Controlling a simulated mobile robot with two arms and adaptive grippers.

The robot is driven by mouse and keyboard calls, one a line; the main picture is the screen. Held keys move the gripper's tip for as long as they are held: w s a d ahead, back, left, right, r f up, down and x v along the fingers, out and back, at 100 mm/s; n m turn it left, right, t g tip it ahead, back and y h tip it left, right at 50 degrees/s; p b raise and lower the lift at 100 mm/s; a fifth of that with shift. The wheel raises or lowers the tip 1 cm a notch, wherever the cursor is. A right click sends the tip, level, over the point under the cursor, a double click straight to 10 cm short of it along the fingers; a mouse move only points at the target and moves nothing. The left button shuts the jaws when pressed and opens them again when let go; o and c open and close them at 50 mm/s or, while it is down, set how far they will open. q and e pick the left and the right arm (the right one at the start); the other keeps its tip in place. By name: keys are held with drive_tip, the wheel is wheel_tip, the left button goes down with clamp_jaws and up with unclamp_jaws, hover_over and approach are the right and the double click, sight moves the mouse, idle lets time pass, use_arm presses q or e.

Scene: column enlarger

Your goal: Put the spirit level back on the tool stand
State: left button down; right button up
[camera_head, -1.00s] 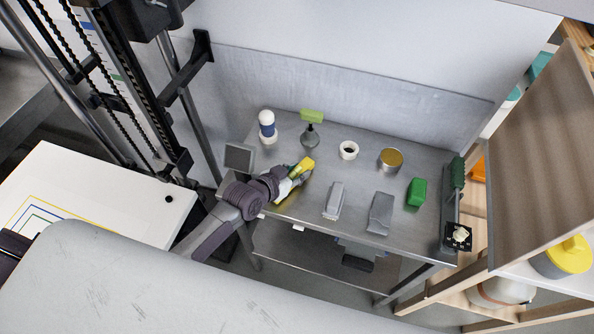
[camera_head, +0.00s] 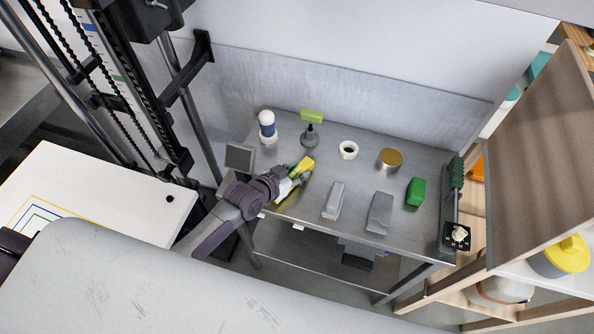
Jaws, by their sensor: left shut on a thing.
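A yellow block-like piece (camera_head: 304,164), which seems to be the spirit level, is in my left gripper (camera_head: 293,178). The gripper is shut on it at the left front part of the grey metal tool stand (camera_head: 300,213). The jaws hide part of the piece. I cannot tell whether it touches the stand's top. My right gripper is not in view.
On the stand are a blue-and-white bottle (camera_head: 267,127), a lime-topped tool (camera_head: 311,125), a white ring (camera_head: 348,150), a gold-topped tin (camera_head: 390,158), two grey blocks (camera_head: 334,200) (camera_head: 379,212) and a green block (camera_head: 415,192). A wooden shelf (camera_head: 500,235) stands at right.

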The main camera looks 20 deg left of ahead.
use_arm(q)
drive_tip(key=shift+f+b, duration=0.45)
drive_tip(key=shift+f, duration=0.1)
idle(0.7)
drive_tip(key=c, duration=0.7)
unclamp_jaws()
drive_tip(key=shift+p+v, duration=0.95)
drive_tip(key=shift+v, duration=0.15)
drive_tip(key=shift+p+v, duration=2.2)
drive_tip(key=shift+v, duration=0.7)
